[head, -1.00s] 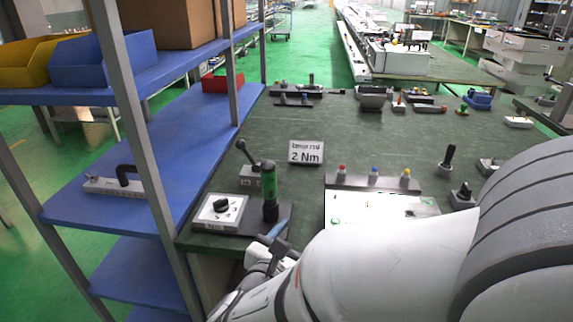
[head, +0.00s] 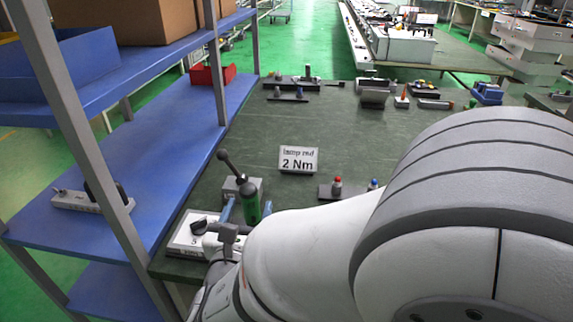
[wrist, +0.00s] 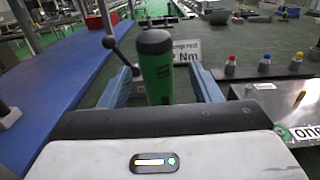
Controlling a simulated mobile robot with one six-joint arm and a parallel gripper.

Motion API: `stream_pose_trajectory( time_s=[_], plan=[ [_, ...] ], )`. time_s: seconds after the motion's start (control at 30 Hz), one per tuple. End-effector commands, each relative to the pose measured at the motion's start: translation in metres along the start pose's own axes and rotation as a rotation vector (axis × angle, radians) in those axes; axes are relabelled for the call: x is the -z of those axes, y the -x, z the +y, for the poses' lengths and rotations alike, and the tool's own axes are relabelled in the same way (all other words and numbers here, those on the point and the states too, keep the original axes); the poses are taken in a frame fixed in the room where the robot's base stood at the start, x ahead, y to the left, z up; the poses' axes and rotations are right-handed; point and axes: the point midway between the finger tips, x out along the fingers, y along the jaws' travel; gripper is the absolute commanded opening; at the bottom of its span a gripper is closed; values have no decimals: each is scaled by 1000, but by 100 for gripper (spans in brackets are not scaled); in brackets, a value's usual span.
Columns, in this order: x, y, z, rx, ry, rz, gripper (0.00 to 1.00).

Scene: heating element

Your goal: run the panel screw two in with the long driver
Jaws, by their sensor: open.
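The long driver (head: 250,203) stands upright, green with a black cap; in the wrist view (wrist: 156,75) it rises between the two blue fingers. My gripper (head: 246,209) is open, with one finger on each side of the driver. In the wrist view (wrist: 160,78) a gap shows beside the driver, so it is not clamped. I cannot make out panel screw two.
A white dial box (head: 190,233) sits beside the driver. A lever on a grey block (head: 234,178) stands just behind it. A sign (head: 298,160) reads 2 Nm. Red, blue and yellow capped pieces line a rail (wrist: 250,72). The blue shelf (head: 130,150) flanks the bench's left side.

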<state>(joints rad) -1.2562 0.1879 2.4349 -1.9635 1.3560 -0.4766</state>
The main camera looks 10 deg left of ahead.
Motion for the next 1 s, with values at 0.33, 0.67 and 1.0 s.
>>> stream_pose_trajectory(
  time_s=[0.33,0.67,1.0],
  plan=[
    [0,-48,2,9,-1,0,58],
    [1,-53,2,7,-1,0,55],
    [1,-53,1,8,-1,0,27]
  ],
)
